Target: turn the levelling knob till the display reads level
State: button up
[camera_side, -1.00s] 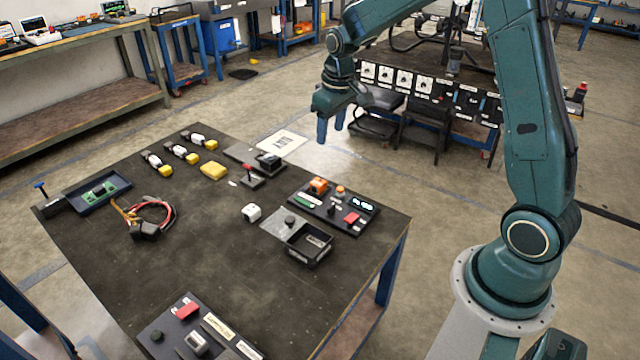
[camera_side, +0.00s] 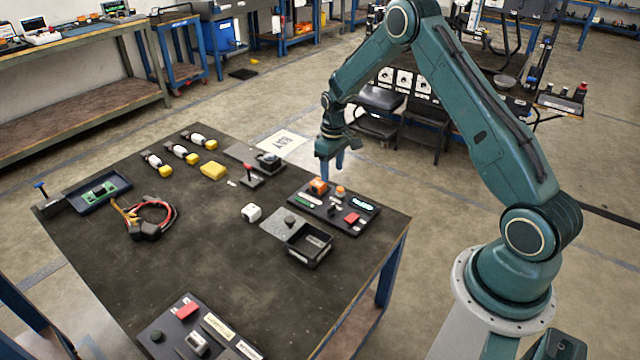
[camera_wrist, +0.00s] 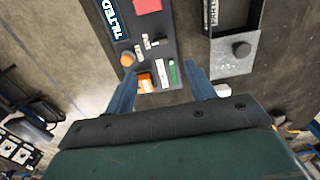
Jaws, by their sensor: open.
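The dark control panel (camera_side: 368,212) lies at the right side of the table. Its lit display (camera_side: 362,203) appears to read "TILTED" in the wrist view (camera_wrist: 113,15). A round orange knob (camera_side: 340,190) sits beside the display and also shows in the wrist view (camera_wrist: 127,58). An orange block (camera_wrist: 145,82) is at the near panel end. A black knob (camera_wrist: 241,50) stands on a grey plate apart from the panel. No label plainly marks which knob is for levelling. My gripper (camera_side: 332,172) is open and empty above the orange end, its fingers (camera_wrist: 160,71) straddling that end in view.
A black open tray (camera_side: 310,246) adjoins the grey plate. A white block (camera_side: 251,212) and a red-topped lever (camera_side: 249,172) are to the left. A red block (camera_side: 351,217) is on the panel. The table's right edge is close; its middle is mostly clear.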

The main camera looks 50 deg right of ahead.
aim_at(331, 206)
notch_tip(331, 206, down, 14)
jog(key=shift+r, duration=0.1)
dwell(0.8)
jog(key=c, duration=1)
